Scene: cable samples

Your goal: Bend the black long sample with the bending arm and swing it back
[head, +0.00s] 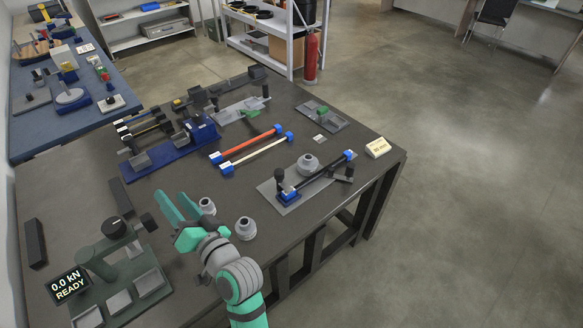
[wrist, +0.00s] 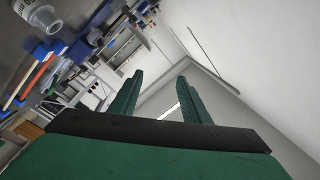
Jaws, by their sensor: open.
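The black long sample (head: 322,177) has blue end blocks. It lies on a grey bending fixture plate (head: 290,207) at the front right of the table, looking straight. A grey round mandrel (head: 307,161) stands beside it on the fixture. A dark part that looks like the bending arm (head: 343,176) sits near the sample's far right end. My gripper (head: 169,193) is open and empty, well left of the fixture, with its green fingers apart. The wrist view shows both fingers (wrist: 159,76) with nothing between them; the fixture is not clearly seen there.
Two grey mandrels (head: 246,228) (head: 207,205) stand close to my gripper. A press (head: 116,258) reading "0.0 kN READY" is at left. Orange (head: 250,144) and cream (head: 256,153) samples lie mid-table. A sign (head: 377,147) stands near the right corner.

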